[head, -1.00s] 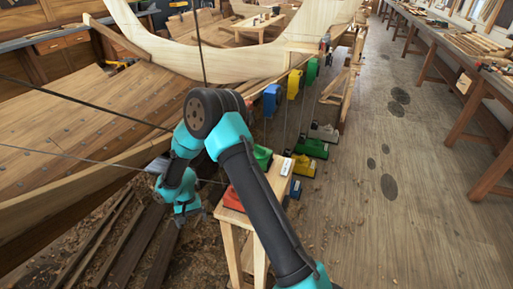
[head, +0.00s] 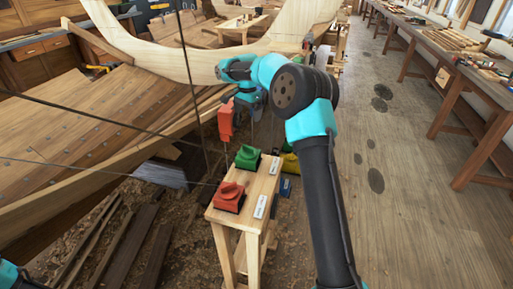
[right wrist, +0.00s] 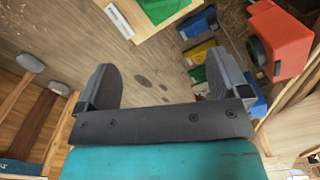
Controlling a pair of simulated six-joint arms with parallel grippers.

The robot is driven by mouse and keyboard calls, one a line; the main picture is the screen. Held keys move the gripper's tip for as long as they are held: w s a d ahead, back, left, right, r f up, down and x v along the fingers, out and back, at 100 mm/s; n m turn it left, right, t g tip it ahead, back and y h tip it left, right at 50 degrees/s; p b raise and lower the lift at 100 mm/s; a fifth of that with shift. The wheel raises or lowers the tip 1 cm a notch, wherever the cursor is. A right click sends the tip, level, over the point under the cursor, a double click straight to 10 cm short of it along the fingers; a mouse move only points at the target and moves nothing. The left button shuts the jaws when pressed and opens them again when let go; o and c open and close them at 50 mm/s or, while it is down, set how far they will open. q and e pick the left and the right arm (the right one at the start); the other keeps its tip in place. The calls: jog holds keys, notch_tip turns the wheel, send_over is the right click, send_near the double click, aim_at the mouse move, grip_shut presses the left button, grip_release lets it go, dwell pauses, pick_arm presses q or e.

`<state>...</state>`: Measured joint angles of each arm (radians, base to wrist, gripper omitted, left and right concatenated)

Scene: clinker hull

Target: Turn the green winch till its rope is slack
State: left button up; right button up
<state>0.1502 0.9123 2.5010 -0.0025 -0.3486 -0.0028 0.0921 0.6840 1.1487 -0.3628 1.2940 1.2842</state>
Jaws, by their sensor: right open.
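The green winch (head: 248,157) sits on the far part of a small wooden stand (head: 236,218) in the head view, behind a red winch (head: 229,196). Part of green shows at the top edge of the right wrist view (right wrist: 160,8), on the pale stand top. My right gripper (right wrist: 163,64) is open with nothing between its fingers. In the head view it is beyond and above the green winch, apart from it, and its fingers are partly hidden. A teal piece of my left arm shows at the bottom left corner; its gripper is out of frame.
An orange-red block (head: 226,120) hangs close to my right gripper, also large in the right wrist view (right wrist: 282,40). Thin ropes cross near the stand. White labels (head: 260,206) lie on the stand top. The planked hull (head: 90,125) is left; open floor (head: 420,220) is right.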

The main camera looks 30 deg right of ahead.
aim_at(248, 147)
jog(key=shift+f, duration=0.15)
notch_tip(248, 147, down, 17)
jog(key=shift+a+f, duration=0.1)
jog(key=shift+f, duration=0.05)
dwell(0.6)
jog(key=c, duration=0.9)
